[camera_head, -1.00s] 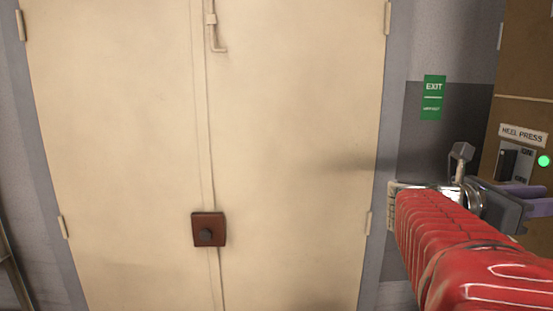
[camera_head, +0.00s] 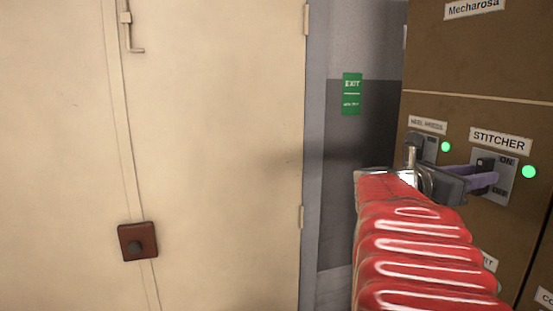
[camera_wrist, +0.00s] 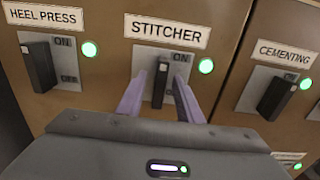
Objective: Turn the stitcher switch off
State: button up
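The stitcher switch (camera_wrist: 160,82) is a black lever on a grey plate under the STITCHER label (camera_wrist: 168,33). A green lamp (camera_wrist: 206,66) glows to the right of it. The lever's top end sits high on its plate, toward the ON side. In the head view the switch (camera_head: 486,164) is partly hidden by my fingers. My gripper (camera_wrist: 159,98) is open, with one purple finger on each side of the lever and a gap showing on both sides. My gripper (camera_head: 483,181) also shows in front of the panel in the head view.
The heel press switch (camera_wrist: 39,65) is to the left and the cementing switch (camera_wrist: 277,97) to the right, both close by with green lamps lit. In the head view a cream double door (camera_head: 210,150) and a green exit sign (camera_head: 352,94) are left of the brown cabinet (camera_head: 460,70).

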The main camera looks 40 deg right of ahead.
jog(key=shift+c, duration=0.5)
grip_shut()
jog(key=shift+m, duration=0.5)
jog(key=shift+s+a+f+m, duration=0.1)
jog(key=shift+f+m, duration=0.05)
jog(key=shift+m, duration=2.7)
jog(key=shift+s+f+m, duration=0.1)
jog(key=shift+s+m, duration=0.05)
jog(key=shift+m, duration=2.75)
jog(key=shift+s+a+f+m, duration=0.1)
jog(key=shift+f+m, duration=0.05)
jog(key=shift+m, duration=2.7)
jog(key=shift+o, duration=0.5)
grip_release()
